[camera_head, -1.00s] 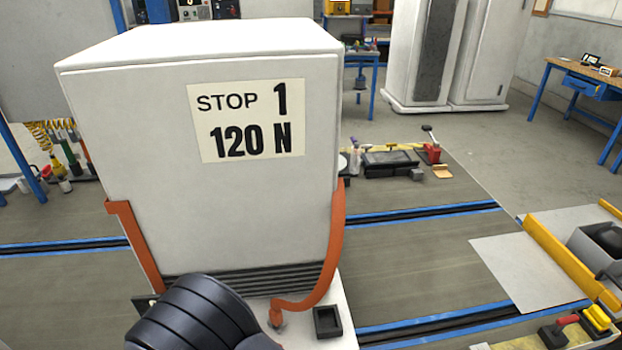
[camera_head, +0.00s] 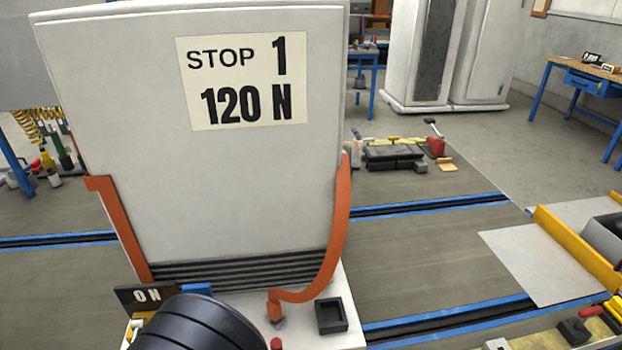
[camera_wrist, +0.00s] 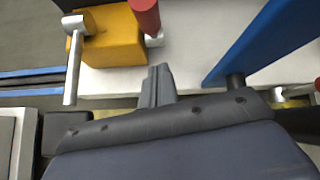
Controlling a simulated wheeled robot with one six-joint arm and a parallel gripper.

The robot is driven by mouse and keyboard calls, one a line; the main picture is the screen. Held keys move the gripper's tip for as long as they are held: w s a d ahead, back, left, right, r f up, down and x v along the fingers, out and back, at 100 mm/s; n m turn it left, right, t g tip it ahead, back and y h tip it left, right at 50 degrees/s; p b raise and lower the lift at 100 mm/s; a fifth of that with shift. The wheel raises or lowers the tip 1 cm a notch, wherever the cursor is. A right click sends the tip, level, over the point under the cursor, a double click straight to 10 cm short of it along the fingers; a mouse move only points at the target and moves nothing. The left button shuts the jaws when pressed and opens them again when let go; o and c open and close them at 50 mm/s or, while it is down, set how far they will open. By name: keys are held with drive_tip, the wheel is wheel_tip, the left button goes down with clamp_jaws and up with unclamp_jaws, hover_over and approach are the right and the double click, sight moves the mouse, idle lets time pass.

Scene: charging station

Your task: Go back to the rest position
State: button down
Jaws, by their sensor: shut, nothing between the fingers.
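My gripper (camera_wrist: 160,84) shows in the wrist view, its fingers together and empty over a white surface. A yellow block (camera_wrist: 108,38) with a metal lever and a red cylinder (camera_wrist: 146,16) is just beyond the fingertips, to the left. A blue bar (camera_wrist: 262,40) slants across at the right. In the head view only my dark arm link shows at the bottom; the gripper is hidden there. The white charging cabinet (camera_head: 240,190) stands in front, labelled "STOP 1 120 N", with orange cables (camera_head: 335,235) at its sides.
A dark "ON" sign (camera_head: 147,296) stands by the cabinet's base at left. A small black tray (camera_head: 332,316) is on the white base at right. A grey plate with yellow rails (camera_head: 575,248) lies at far right. The floor between is mostly clear.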

drive_tip(key=shift+s+a+f+t+y+b, duration=0.15)
drive_tip(key=shift+f+t+y+b, duration=0.45)
drive_tip(key=shift+b, duration=1.45)
drive_tip(key=f+t+b, duration=0.1)
drive_tip(key=t+b, duration=0.1)
drive_tip(key=b, duration=0.3)
drive_tip(key=s+f+t+b, duration=0.1)
drive_tip(key=f+t+b, duration=0.1)
drive_tip(key=b, duration=0.4)
drive_tip(key=shift+f+y+b, duration=0.3)
drive_tip(key=shift+t, duration=0.4)
